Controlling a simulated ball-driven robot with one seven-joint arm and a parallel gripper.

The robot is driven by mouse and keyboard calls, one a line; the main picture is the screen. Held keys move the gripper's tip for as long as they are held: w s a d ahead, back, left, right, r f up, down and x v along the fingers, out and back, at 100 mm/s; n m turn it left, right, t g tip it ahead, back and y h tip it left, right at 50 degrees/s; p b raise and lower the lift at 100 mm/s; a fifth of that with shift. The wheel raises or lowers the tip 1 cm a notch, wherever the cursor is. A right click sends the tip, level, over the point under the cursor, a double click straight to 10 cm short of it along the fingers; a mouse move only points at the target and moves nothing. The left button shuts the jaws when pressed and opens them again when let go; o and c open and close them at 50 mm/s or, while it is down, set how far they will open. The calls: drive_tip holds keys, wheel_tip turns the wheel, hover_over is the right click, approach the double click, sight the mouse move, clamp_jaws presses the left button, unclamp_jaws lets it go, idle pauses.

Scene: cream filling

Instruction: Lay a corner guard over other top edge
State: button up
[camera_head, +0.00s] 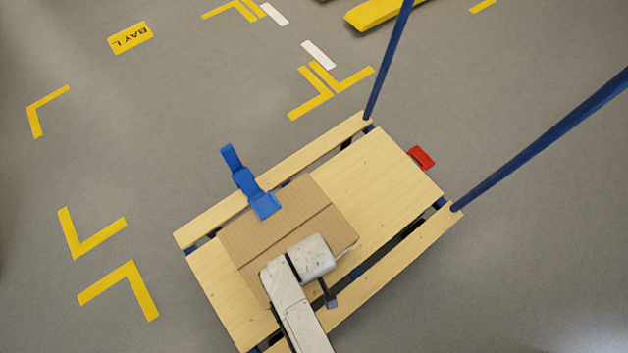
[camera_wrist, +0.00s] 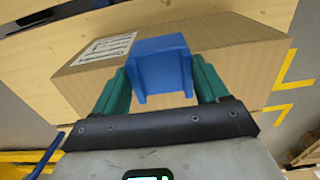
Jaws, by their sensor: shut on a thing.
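A brown cardboard box (camera_head: 285,222) lies on the wooden deck, with a seam across its top. A blue corner guard (camera_head: 264,205) sits at the box's far edge in the head view, with a narrower blue piece (camera_head: 237,167) running beyond it. My gripper is at the box's near side, its jaws hidden under my white arm in the head view. In the wrist view, my gripper's green fingers (camera_wrist: 160,85) are shut on another blue corner guard (camera_wrist: 161,64). This guard overlaps the box (camera_wrist: 235,58) at its edge; I cannot tell whether it touches.
The box stands on a cart with a slatted wooden deck (camera_head: 385,170) and blue upright posts (camera_head: 388,60). A red part (camera_head: 421,157) sticks out on the right. Yellow corner marks (camera_head: 125,290) lie on the open grey floor. A white label (camera_wrist: 95,48) is on the box.

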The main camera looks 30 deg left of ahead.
drive_tip(key=shift+w+a+f, duration=0.1)
drive_tip(key=shift+a+f, duration=0.1)
drive_tip(key=shift+a, duration=0.1)
idle(0.5)
drive_tip(key=o, duration=1.1)
wheel_tip(320, 180, up, 11)
drive_tip(key=p, duration=0.3)
drive_tip(key=shift+f, duration=0.1)
drive_tip(key=shift+d, duration=0.1)
